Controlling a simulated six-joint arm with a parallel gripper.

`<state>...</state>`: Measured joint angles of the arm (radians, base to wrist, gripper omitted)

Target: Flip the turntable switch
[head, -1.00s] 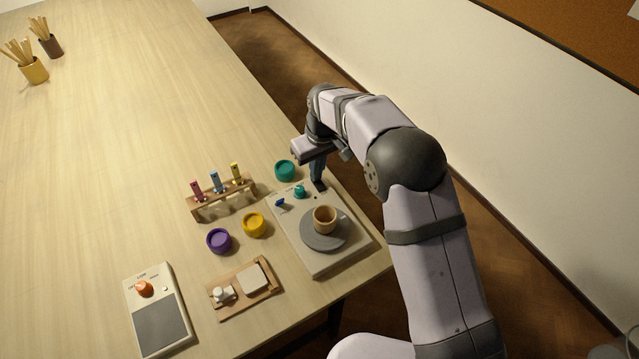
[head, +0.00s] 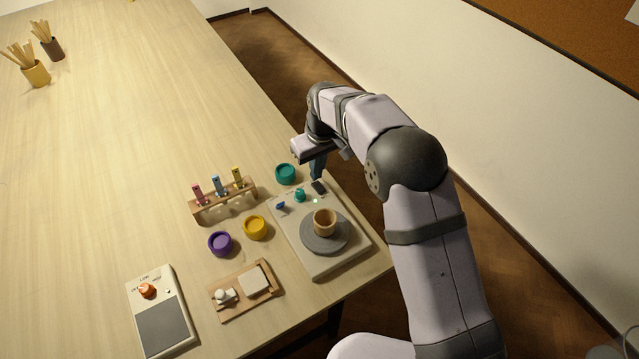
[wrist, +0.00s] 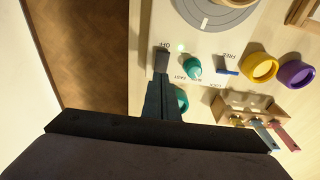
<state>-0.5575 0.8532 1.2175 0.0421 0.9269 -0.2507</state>
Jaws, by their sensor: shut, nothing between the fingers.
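A teal knob (head: 300,195) and a blue lever (head: 280,206) share the panel. My gripper (head: 316,176) is shut and empty, just beyond the switch; in the wrist view its fingertips (wrist: 160,80) are close to it. Contact is unclear.
A teal jar (head: 285,173) stands close left of my gripper.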

